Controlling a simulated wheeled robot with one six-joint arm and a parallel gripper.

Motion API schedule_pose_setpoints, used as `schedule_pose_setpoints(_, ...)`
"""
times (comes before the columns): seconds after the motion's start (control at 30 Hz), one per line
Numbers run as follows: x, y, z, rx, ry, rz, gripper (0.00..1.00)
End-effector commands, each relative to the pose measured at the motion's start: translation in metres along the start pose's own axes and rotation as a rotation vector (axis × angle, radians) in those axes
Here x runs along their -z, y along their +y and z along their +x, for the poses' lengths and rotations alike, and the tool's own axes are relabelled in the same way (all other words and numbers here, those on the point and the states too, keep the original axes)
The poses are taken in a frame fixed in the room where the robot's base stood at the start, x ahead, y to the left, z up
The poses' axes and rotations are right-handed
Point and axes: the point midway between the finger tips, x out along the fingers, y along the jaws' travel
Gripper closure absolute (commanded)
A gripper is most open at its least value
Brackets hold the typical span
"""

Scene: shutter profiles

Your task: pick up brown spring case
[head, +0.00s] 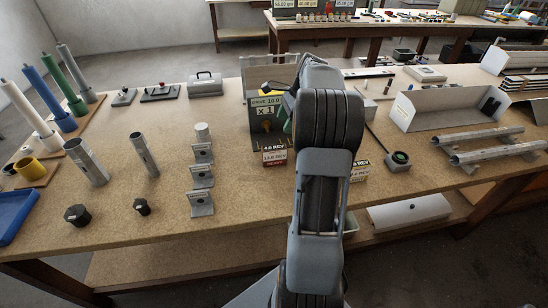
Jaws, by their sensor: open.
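My arm rises through the middle of the head view and hides the bench between these two cases. My gripper is hidden behind my arm, so its place relative to the cases does not show.
Left on the workbench (235,222) are metal tubes (86,161), dark plugs (77,214), grey brackets (201,177) and coloured rollers (63,87).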

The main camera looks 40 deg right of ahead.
Motion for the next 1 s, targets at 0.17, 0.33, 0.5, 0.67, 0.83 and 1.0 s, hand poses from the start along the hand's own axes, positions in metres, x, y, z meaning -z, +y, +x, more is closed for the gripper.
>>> schedule_pose_setpoints(0.17,0.012,-0.005,0.021,-0.005,-0.019,0.065,0.34)
schedule_pose_setpoints(0.33,0.011,-0.004,0.053,-0.007,-0.02,0.065,0.34)
schedule_pose_setpoints(0.5,0.011,-0.004,0.075,-0.005,-0.018,0.065,0.34)
schedule_pose_setpoints(0.67,0.01,-0.004,0.086,-0.004,-0.018,0.064,0.34)
schedule_pose_setpoints(0.83,0.01,-0.004,0.097,-0.005,-0.018,0.063,0.34)
schedule_pose_setpoints(1.0,0.011,-0.002,0.121,-0.006,-0.018,0.064,0.34)
